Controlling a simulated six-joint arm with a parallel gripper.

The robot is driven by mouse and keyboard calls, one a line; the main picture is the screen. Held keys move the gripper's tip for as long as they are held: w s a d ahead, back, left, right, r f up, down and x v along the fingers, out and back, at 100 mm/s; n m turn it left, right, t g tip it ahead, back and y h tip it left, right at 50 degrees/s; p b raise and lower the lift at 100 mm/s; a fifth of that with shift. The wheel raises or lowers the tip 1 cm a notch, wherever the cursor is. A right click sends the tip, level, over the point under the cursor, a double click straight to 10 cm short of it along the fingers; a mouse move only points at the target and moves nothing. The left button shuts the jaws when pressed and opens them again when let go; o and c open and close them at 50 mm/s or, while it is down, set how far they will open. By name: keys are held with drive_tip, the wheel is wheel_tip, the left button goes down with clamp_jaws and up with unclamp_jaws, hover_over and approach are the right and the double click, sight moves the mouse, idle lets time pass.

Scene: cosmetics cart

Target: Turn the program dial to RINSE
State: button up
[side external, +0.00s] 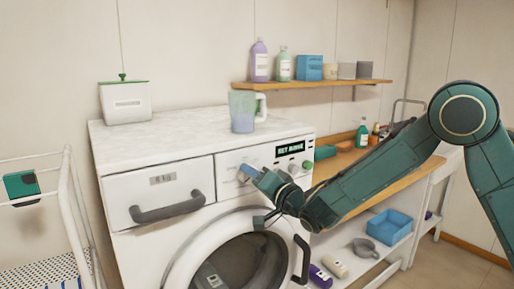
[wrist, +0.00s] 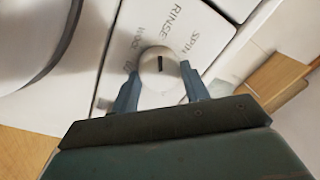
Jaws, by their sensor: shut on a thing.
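The program dial (wrist: 151,76) is a round white knob with a short dark mark. In the wrist view it sits between the two blue fingers of my gripper (wrist: 161,92), which are shut on it from both sides. Its mark points up in that view, roughly toward the printed word RINSE (wrist: 175,15); the exact alignment is hard to tell. SPIN (wrist: 189,46) is to its right and WOOL (wrist: 132,38) to its left. In the side view my gripper (side external: 247,175) is at the washer's control panel and partly hides the dial. The display (side external: 290,149) seems to read SET RINSE.
The washer's drawer (side external: 160,187) with a grey handle is left of the dial, and the round door (side external: 235,262) is below. A measuring jug (side external: 242,112) stands on the washer top. A wooden counter (side external: 385,178) with bottles is to the right.

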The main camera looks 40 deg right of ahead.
drive_tip(key=shift+f+m, duration=0.1)
drive_tip(key=shift+m, duration=0.9)
drive_tip(key=o, duration=1)
drive_tip(key=shift+s, duration=0.15)
drive_tip(key=shift+s+d+f, duration=0.1)
drive_tip(key=shift+s+f, duration=0.05)
drive_tip(key=shift+s, duration=2.1)
drive_tip(key=shift+s+f, duration=0.15)
drive_tip(key=shift+s, duration=2.05)
drive_tip(key=shift+s+d+f, duration=0.1)
drive_tip(key=shift+s+f, duration=0.05)
drive_tip(key=shift+s, duration=2.1)
